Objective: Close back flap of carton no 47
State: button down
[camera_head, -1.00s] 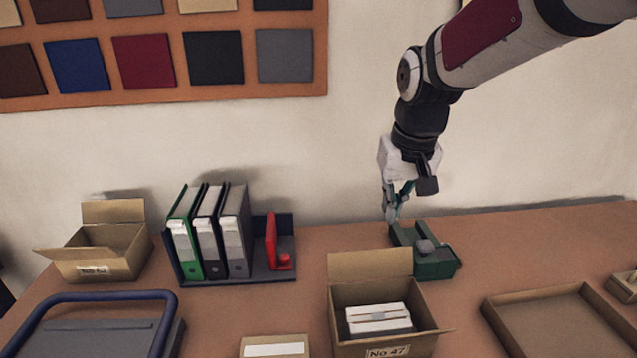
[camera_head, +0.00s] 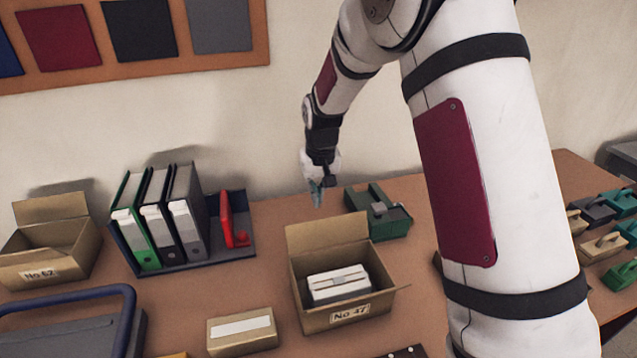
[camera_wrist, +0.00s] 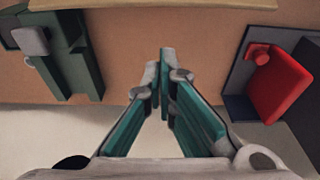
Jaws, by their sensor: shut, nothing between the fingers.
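Carton No 47 (camera_head: 345,318) is an open brown box on the table, labelled on its front, with white packets (camera_head: 338,284) inside. Its back flap (camera_head: 327,231) stands up along the rear edge. A small flap juts out at its right side. My gripper (camera_head: 317,203) is shut and empty, above the table behind the carton, apart from the flap. In the wrist view my teal fingers (camera_wrist: 165,70) come together at their tips. A tan strip, likely the flap's edge (camera_wrist: 150,5), crosses the top of that view.
A green device (camera_head: 378,215) stands behind the carton to the right. A binder rack (camera_head: 185,262) with a red part (camera_head: 233,222) stands to the left. Carton No 62 (camera_head: 50,255) is at far left. A small labelled box (camera_head: 241,331) lies left of carton No 47.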

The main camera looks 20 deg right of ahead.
aim_at(328, 232)
jog(key=shift+s+f+p, duration=0.4)
jog(key=shift+s+p, duration=0.1)
jog(key=shift+s, duration=0.25)
jog(key=shift+s+f+p, duration=0.4)
jog(key=shift+s+p, duration=0.05)
jog(key=shift+s, duration=0.25)
jog(key=shift+w, duration=0.1)
